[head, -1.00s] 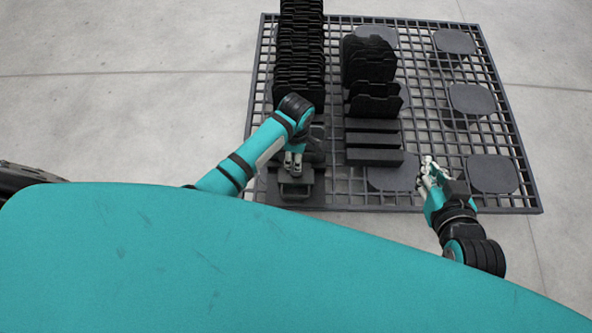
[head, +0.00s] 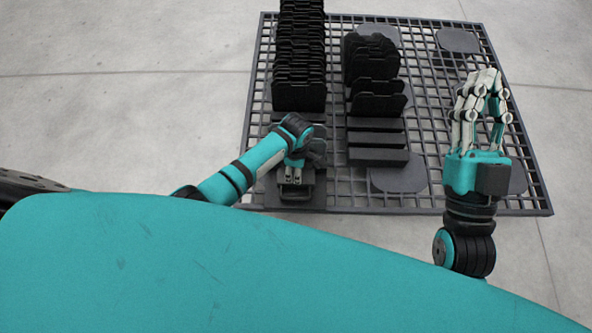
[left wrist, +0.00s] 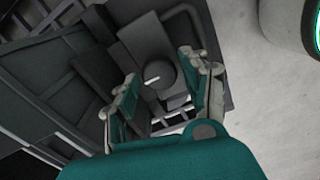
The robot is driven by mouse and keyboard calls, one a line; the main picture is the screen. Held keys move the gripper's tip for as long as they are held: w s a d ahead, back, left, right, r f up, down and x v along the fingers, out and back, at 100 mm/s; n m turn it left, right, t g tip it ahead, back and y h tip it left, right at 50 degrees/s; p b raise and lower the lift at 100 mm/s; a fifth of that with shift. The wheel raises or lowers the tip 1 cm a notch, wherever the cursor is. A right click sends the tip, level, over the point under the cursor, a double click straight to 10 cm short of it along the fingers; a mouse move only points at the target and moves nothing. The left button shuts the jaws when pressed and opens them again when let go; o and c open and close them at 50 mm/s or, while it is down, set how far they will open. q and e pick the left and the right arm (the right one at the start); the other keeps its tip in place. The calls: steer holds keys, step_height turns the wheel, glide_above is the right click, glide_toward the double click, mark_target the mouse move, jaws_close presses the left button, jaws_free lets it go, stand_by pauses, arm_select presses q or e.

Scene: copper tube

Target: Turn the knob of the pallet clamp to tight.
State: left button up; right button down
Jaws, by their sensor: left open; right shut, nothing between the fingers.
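The pallet clamp (head: 300,197) is a dark block with a handle-like loop at the near left edge of the pallet. In the left wrist view its round dark knob (left wrist: 159,76) carries a short white mark, which lies slightly aslant. My left gripper (head: 293,176) is over the clamp. In the left wrist view the left gripper (left wrist: 161,70) is open, one finger on each side of the knob, with gaps visible; I cannot tell whether either touches it. My right gripper (head: 482,88) is shut and empty above the pallet's right side. In the head view the knob is hidden.
The dark grid pallet (head: 436,207) has round-cornered pads (head: 458,41). Two rows of upright black plates (head: 300,95) and (head: 376,100) stand on it, with flat bars (head: 378,157) at the near end of the right row. The concrete floor around is clear.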

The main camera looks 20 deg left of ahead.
arm_select(q)
steer(key=shift+f, duration=0.35)
arm_select(e)
steer(key=shift+s+r+t, duration=0.5)
steer(key=shift+s+r, duration=0.05)
steer(key=shift+r, duration=0.15)
arm_select(q)
steer(key=shift+c, duration=0.4)
